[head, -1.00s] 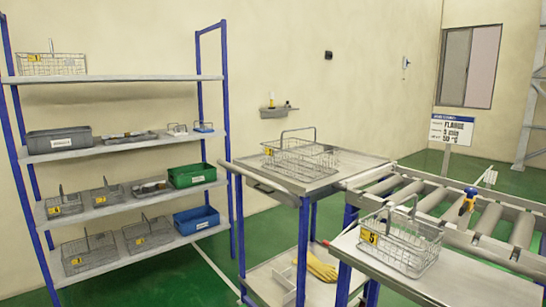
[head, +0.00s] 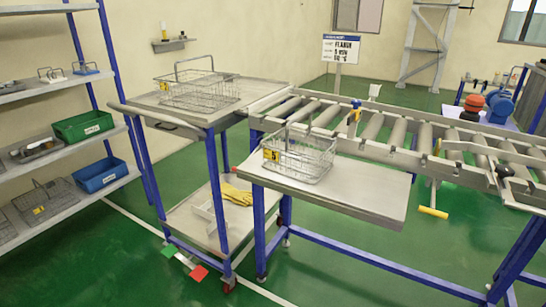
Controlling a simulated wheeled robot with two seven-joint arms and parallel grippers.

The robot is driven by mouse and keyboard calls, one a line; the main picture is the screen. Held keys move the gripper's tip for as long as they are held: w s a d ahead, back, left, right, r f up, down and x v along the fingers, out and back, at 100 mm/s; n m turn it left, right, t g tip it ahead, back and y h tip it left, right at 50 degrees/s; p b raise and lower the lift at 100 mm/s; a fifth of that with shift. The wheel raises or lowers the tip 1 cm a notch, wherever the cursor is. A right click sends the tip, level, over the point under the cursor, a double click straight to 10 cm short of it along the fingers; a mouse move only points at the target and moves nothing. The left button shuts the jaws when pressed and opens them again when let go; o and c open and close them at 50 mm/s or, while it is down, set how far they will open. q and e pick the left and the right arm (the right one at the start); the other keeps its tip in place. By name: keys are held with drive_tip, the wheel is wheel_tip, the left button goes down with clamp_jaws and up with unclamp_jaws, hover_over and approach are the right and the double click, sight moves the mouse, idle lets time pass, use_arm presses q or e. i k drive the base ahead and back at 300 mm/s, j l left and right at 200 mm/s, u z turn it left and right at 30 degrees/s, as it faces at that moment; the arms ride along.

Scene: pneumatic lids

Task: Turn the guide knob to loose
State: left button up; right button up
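A black knob (head: 503,171) sits on the near side rail of the roller conveyor (head: 400,160), at the right of the head view. It looks like the guide knob, but it is small and I cannot read its setting. A metal guide piece lies beside it over the rollers. Neither of my grippers shows in the head view.
A wire basket (head: 300,155) with a yellow tag stands on the side shelf (head: 380,197) in front of the conveyor. Another basket (head: 199,90) stands on the cart (head: 150,103) to the left. A blue-and-yellow tool (head: 355,112) is at the conveyor. Green floor is open in front.

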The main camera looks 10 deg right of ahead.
sight(503, 171)
drive_tip(key=z, duration=1.65)
